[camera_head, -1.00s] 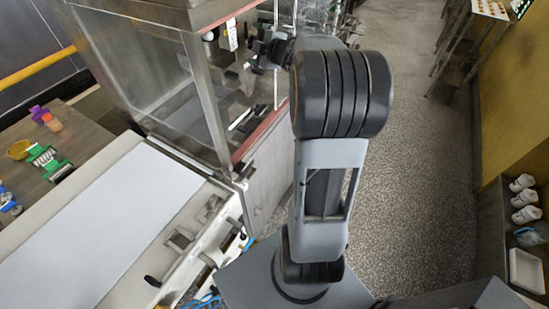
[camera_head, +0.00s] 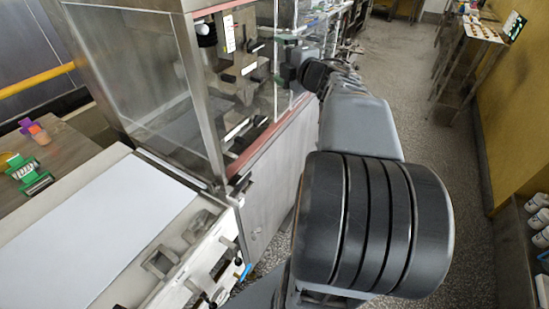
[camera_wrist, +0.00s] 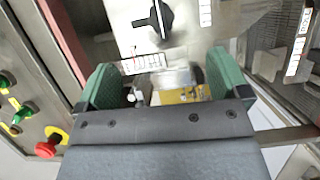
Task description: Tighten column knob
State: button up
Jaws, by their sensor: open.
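A black winged knob (camera_wrist: 153,19) sits on a pale metal plate (camera_wrist: 190,30) at the top of the wrist view; it appears to be the column knob, with a printed scale just below it. My gripper (camera_wrist: 160,78) has two green-padded fingers spread apart, with nothing held between them. The knob lies beyond the fingertips and does not touch them. In the head view my gripper (camera_head: 287,62) is at the edge of the glass-sided machine (camera_head: 150,75). The knob cannot be made out for certain there.
A red stop button (camera_wrist: 46,149) and green buttons stand on a panel left of my gripper. Dark brackets (camera_head: 238,78) show inside the machine. A white conveyor belt (camera_head: 95,235) lies at left. The aisle floor (camera_head: 400,70) at right is clear.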

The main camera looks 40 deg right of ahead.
jog(key=s+d+f+m+g+h, duration=0.65)
jog(key=d+m+h, duration=0.3)
jog(key=m, duration=0.55)
jog(key=s+a+f+m+g+y+p, duration=0.2)
jog(key=s+a+f+m+g+y, duration=0.1)
jog(key=a, duration=0.7)
jog(key=s+a+f+m+g+y+p, duration=0.2)
jog(key=a+f, duration=0.4)
jog(key=a, duration=0.5)
jog(key=shift+s+a+m+g+y+p, duration=0.15)
jog(key=shift+s+m+g+y+p, duration=0.25)
jog(key=shift+s+g+y, duration=0.6)
jog(key=s+a+n+y, duration=0.1)
jog(key=a+n+y, duration=0.1)
jog(key=a, duration=0.7)
jog(key=shift+a+f+n, duration=0.2)
jog(key=shift+a+n, duration=0.05)
jog(key=shift+n, duration=0.15)
